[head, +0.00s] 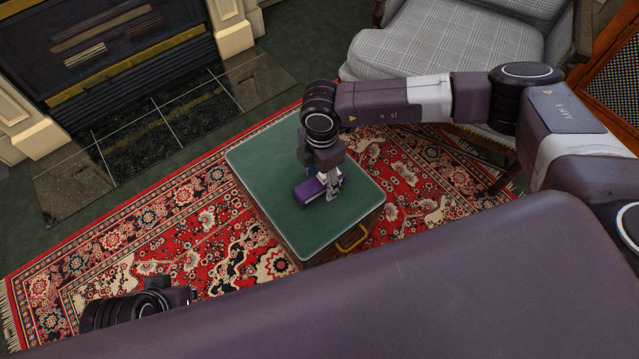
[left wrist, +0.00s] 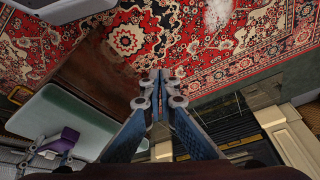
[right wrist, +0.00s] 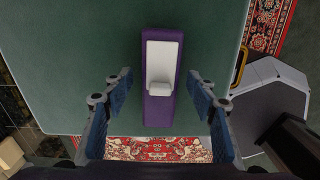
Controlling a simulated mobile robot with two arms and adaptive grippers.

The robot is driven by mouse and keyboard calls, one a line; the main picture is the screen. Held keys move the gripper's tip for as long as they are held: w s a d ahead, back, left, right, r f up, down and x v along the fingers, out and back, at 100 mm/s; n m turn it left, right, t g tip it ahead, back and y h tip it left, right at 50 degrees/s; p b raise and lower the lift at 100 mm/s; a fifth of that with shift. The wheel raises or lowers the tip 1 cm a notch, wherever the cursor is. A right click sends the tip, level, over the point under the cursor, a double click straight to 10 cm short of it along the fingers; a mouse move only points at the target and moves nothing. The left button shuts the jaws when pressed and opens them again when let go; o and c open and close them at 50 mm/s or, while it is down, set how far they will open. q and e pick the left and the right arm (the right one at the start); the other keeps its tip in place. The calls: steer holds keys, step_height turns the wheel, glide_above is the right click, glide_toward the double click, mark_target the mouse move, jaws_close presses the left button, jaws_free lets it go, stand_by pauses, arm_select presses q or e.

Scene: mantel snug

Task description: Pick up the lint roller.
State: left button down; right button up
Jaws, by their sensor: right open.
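The lint roller appears to be the purple block with a pale inset (head: 308,191) lying on a green-topped low table or chest (head: 262,158). In the right wrist view the lint roller (right wrist: 158,112) lies lengthwise between the spread fingers of my right gripper (right wrist: 159,78), with a gap on each side. In the head view my right gripper (head: 332,186) is over the roller and hides part of it. Exact height above the roller is hard to tell. My left gripper (left wrist: 156,76) is shut and empty, away from the table; its fingers are not clear in the head view.
The green top is otherwise clear. A brass handle (head: 351,238) sticks out at its front side. A patterned red rug (head: 190,225) surrounds the chest. A grey checked armchair (head: 430,45) stands behind, and a fireplace (head: 110,50) is at the back left.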

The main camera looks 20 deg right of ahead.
steer(key=shift+c, duration=0.4)
steer(key=c, duration=1.3)
